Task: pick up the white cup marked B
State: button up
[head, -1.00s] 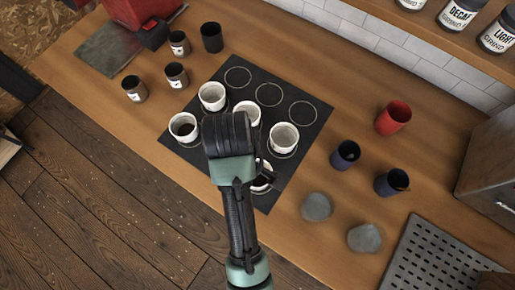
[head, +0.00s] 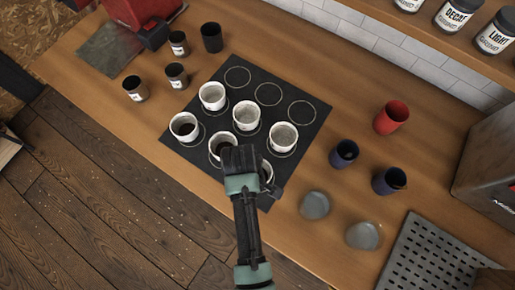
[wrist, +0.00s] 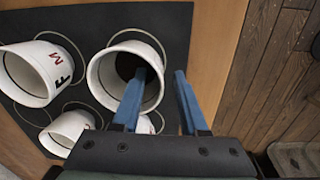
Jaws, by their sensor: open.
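Several white cups stand on a black mat (head: 232,69) marked with circles. No letter B is readable, so I cannot tell which cup is B. In the wrist view a white cup (wrist: 97,78) with dark contents is closest to my gripper (wrist: 161,72). My gripper is open, with two blue fingers: one overlaps this cup's mouth, the other is just right of its rim. A cup (wrist: 35,88) at left shows the letters F and M; another cup (wrist: 68,130) is below. In the head view my gripper (head: 244,160) partly hides a front cup (head: 267,172).
Two dark blue cups (head: 390,181), a red cup (head: 391,117) and two grey stones (head: 315,205) lie right of the mat. Several dark labelled tins (head: 135,89) stand at left. A perforated tray (head: 435,262) is at lower right.

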jog(key=shift+f, duration=0.25)
grip_shut()
dwell(1.3)
